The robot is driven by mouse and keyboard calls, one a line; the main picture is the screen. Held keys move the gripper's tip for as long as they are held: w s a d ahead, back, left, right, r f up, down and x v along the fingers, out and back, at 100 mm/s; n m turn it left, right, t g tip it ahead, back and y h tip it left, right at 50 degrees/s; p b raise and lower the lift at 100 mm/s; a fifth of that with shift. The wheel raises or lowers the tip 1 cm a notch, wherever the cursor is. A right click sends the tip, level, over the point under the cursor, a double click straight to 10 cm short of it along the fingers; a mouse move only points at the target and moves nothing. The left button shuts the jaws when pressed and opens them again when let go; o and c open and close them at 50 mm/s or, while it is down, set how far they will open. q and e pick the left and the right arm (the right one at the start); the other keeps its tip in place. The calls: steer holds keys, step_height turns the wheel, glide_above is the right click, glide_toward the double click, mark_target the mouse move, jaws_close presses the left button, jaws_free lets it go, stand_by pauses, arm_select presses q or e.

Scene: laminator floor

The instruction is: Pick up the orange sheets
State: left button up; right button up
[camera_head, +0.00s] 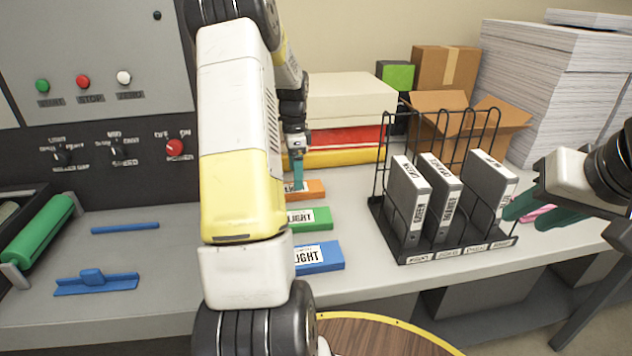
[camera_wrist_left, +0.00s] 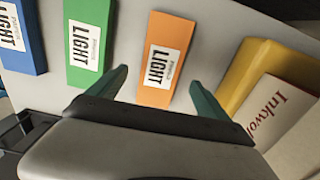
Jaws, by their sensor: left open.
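The orange sheets (camera_wrist_left: 177,45) are a flat orange pack with a white "LIGHT" label. In the head view the orange pack (camera_head: 315,190) lies on the grey table, mostly hidden behind my left arm. My left gripper (camera_head: 298,182) is over it, pointing down. In the left wrist view my left gripper (camera_wrist_left: 160,88) is open, with one finger on each side of the orange pack's near end. Whether the fingers touch it I cannot tell. My right gripper (camera_head: 528,210) is at the far right, beside the file rack; a small pink thing (camera_head: 540,213) shows by its fingers.
A green pack (camera_head: 318,219) and a blue pack (camera_head: 320,258) lie in front of the orange one. Stacked books (camera_head: 345,100) stand behind it. A black wire rack (camera_head: 415,255) holds grey binders to the right. Blue bars and a control panel (camera_head: 95,90) are at left.

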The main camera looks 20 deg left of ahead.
mark_target(295, 191)
arm_select(q)
steer(key=f, duration=0.5)
steer(key=shift+s+a, duration=0.1)
steer(key=shift+a, duration=0.1)
steer(key=c, duration=1.7)
steer(key=shift+c, duration=0.2)
steer(key=shift+r, duration=0.15)
